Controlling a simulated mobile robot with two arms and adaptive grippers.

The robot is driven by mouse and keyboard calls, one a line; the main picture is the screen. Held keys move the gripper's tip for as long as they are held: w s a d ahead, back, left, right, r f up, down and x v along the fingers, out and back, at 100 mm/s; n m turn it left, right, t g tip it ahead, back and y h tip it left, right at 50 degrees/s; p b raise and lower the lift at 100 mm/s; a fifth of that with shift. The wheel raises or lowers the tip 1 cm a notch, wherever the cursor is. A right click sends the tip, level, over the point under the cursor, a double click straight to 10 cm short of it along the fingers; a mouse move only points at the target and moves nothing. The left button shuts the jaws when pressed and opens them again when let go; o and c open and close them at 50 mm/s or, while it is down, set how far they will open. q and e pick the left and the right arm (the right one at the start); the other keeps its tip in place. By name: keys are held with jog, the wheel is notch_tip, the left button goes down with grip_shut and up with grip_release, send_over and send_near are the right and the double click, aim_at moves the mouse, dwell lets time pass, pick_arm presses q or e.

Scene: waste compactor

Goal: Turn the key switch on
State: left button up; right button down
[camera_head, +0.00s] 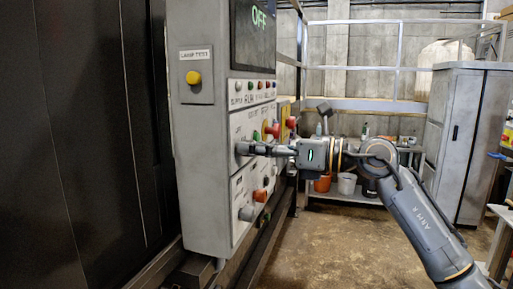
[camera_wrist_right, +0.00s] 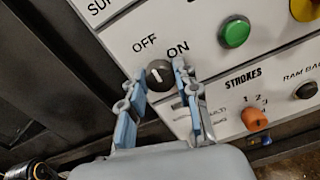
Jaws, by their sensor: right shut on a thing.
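The key switch (camera_wrist_right: 158,75) is a round dark knob with a pale mark, on the white panel between the printed words OFF and ON. I cannot tell which word its mark points to. My right gripper (camera_wrist_right: 157,72) has one finger on each side of the knob and is shut on it. In the head view my right gripper (camera_head: 246,149) reaches in from the right to the control box (camera_head: 205,140) and hides the switch. The display (camera_head: 255,30) at the top of the box reads OFF. My left gripper is not in view.
A green button (camera_wrist_right: 234,32), an orange STROKES knob (camera_wrist_right: 254,119) and a black button (camera_wrist_right: 306,90) sit close by on the panel. A yellow LAMP TEST button (camera_head: 193,78) is on the box's side. Open floor (camera_head: 340,240) lies to the right.

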jog(key=shift+w+m+p, duration=0.1)
jog(key=shift+m+p, duration=4.45)
jog(key=shift+m, duration=1.15)
jog(key=c, duration=1)
grip_release()
jog(key=v, duration=1.2)
jog(key=shift+w+d+r, duration=0.1)
jog(key=shift+r, duration=0.05)
